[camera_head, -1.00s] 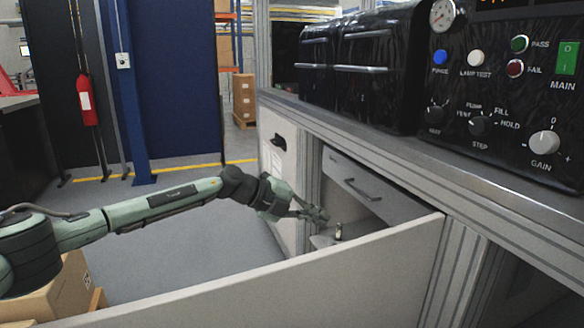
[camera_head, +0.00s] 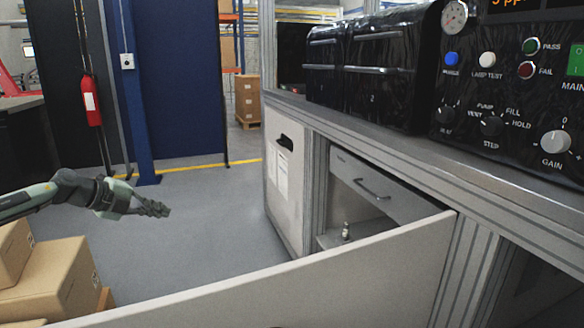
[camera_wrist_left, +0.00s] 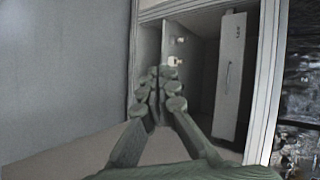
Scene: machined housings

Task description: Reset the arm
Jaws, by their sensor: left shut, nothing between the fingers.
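My left gripper (camera_head: 158,208) is shut and empty. It is held in the air at the left of the head view, above the floor and clear of the bench. In the left wrist view its fingers (camera_wrist_left: 160,85) are together, pointing toward the open cabinet. My right gripper is not in view.
A cabinet door (camera_head: 330,270) stands open across the foreground. Inside the cabinet are a drawer (camera_head: 375,188) and a small metal fitting (camera_head: 346,231) on the shelf. Cardboard boxes (camera_head: 62,280) stand at lower left, below my left arm. The floor (camera_head: 220,235) between is free.

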